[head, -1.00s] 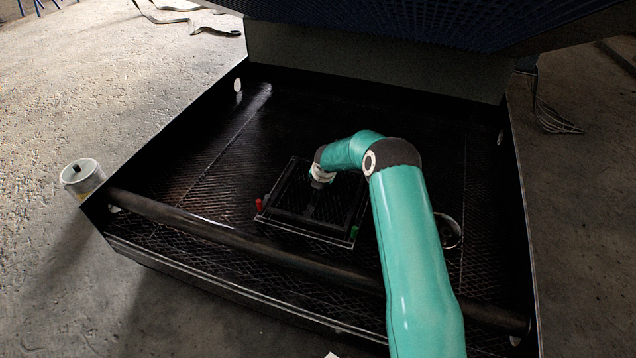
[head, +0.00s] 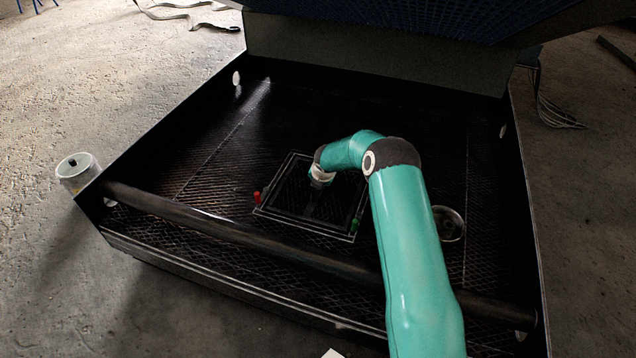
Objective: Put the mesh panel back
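The dark square mesh panel (head: 285,200) lies in the middle of the enclosure floor, inside a thin pale rectangular outline. It looks about level with the floor mesh, but the dark picture hides whether it is fully seated. A red piece (head: 257,197) stands at its left corner and a green piece (head: 355,224) at its front right corner. My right gripper (head: 313,208) points down over the middle of the panel. Its fingers are dark against the mesh, so their opening and grip cannot be made out. My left gripper is out of view.
The black enclosure (head: 172,142) has raised side walls. A thick dark bar (head: 220,228) crosses its front, with a pale cylinder (head: 77,172) at the left end. A round object (head: 448,224) lies right of my forearm. A raised lid (head: 400,15) hangs over the back.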

